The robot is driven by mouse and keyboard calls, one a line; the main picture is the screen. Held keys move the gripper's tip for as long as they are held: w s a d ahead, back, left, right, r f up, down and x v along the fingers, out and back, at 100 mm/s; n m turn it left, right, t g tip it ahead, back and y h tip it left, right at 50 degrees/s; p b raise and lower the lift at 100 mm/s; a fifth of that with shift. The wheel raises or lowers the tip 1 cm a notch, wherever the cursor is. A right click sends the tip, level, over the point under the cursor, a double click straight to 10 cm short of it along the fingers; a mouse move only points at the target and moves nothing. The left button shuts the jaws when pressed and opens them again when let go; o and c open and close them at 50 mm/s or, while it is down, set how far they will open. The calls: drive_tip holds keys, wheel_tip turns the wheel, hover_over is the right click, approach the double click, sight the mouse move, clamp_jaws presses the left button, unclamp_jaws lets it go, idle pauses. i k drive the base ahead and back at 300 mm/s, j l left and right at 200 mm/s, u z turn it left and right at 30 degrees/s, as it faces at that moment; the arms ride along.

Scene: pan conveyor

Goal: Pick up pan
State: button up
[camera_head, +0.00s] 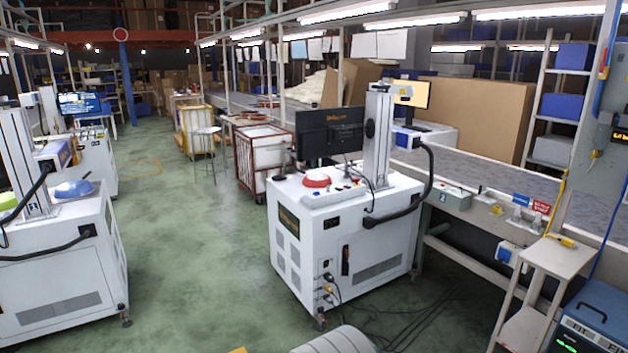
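A small round red object (317,180), which may be a pan, sits on top of the white machine cabinet (305,262) in the middle of the view. A round blue object (73,189) of similar shape sits on the white cabinet at the left (60,280). A green one (8,201) is partly cut off at the left edge. They are too small to tell for sure whether they are pans. My gripper is not in view.
A long grey conveyor (480,180) runs along the right. A black monitor (329,132) stands behind the red object. A small beige stand (556,258) and a blue device (590,320) are at the lower right. Green floor is open between the cabinets; cables lie at right.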

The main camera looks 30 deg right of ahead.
sight(313, 181)
drive_tip(key=i, duration=1.35)
drive_tip(key=i+z, duration=0.1)
drive_tip(key=i, duration=1.3)
drive_tip(key=i+z, duration=0.2)
drive_tip(key=i, duration=0.5)
drive_tip(key=i+j+z, duration=0.2)
drive_tip(key=i, duration=0.5)
drive_tip(key=i+z, duration=0.5)
drive_tip(key=i+j+z, duration=0.25)
drive_tip(key=i+z, duration=0.25)
drive_tip(key=i+j+z, duration=0.3)
drive_tip(key=z, duration=0.15)
drive_tip(key=i+j+z, duration=0.3)
drive_tip(key=j+z, duration=0.2)
